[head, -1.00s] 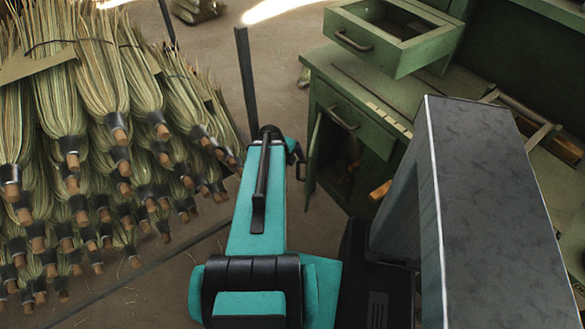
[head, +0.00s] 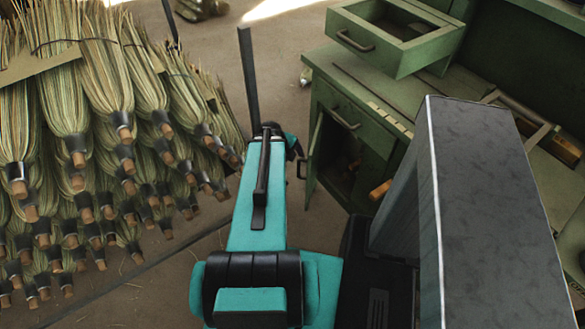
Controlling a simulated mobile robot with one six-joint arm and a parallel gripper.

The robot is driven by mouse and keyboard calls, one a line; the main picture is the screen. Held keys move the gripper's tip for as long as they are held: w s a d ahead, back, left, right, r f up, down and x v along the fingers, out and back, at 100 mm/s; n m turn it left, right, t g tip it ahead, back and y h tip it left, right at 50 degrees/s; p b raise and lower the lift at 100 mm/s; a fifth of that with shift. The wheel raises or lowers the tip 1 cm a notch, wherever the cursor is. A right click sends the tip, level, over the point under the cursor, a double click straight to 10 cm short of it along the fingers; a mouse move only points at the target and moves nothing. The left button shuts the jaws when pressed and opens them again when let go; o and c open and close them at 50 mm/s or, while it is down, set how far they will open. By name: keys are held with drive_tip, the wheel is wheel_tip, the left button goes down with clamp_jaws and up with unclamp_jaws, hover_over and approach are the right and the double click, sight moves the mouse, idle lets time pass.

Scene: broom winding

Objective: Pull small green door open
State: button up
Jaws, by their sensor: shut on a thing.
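The small green door (head: 315,157) is on the front of the green cabinet, under a drawer. It stands swung outward, and the dark inside of the cabinet shows to its right. Its dark handle (head: 301,171) is on the outer face, near the free edge. My gripper (head: 298,160) is at the far end of my teal arm, at this handle, and is shut on it. The fingers are small and mostly hidden behind the arm's wrist.
An upper drawer (head: 398,38) stands pulled out above the bench, and a lower drawer (head: 342,112) is shut above the door opening. Stacked brooms (head: 95,130) fill the left side. Bare floor (head: 195,255) lies between the brooms and my arm.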

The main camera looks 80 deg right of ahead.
drive_tip(key=shift+w+a+r, duration=0.15)
drive_tip(key=shift+a+r, duration=0.15)
drive_tip(key=shift+r, duration=0.1)
drive_tip(key=c, duration=0.3)
drive_tip(key=shift+r, duration=0.25)
drive_tip(key=c, duration=0.7)
drive_tip(key=shift+w+d+r+p, duration=0.65)
drive_tip(key=shift+r+p, duration=0.2)
drive_tip(key=shift+r, duration=1.2)
drive_tip(key=shift+w+d+r+p, duration=0.5)
drive_tip(key=shift+w+r+p, duration=0.3)
drive_tip(key=shift+r, duration=1.2)
drive_tip(key=shift+w+d+r+p, duration=0.65)
drive_tip(key=shift+r+p, duration=0.25)
drive_tip(key=shift+r, duration=1.15)
drive_tip(key=shift+c, duration=0.2)
